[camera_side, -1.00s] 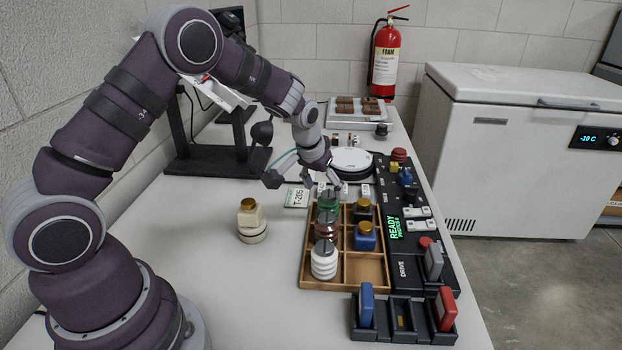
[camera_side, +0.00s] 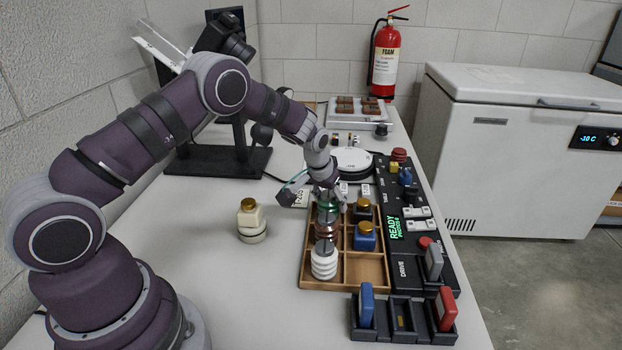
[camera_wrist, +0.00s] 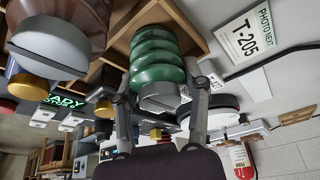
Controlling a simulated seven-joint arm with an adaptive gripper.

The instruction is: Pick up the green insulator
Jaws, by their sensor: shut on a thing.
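The green insulator (camera_wrist: 157,58) is a ribbed piece with a grey end cap. In the wrist view it sits between the two fingers of my gripper (camera_wrist: 160,103), which is shut on it near the cap. In the side view my gripper (camera_side: 329,196) is low over the back left of the wooden tray (camera_side: 313,285), and only a little of the green insulator (camera_side: 328,207) shows below it. The insulator is still at its compartment; whether its base touches the tray floor is hidden.
A brown insulator (camera_side: 325,231) and a white insulator (camera_side: 324,263) stand in front in the same column. Blue (camera_side: 365,238) and dark (camera_side: 363,211) gold-capped pieces stand to the right. A cream piece (camera_side: 250,215) stands left of the tray. A black control panel (camera_side: 402,267) runs along the right.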

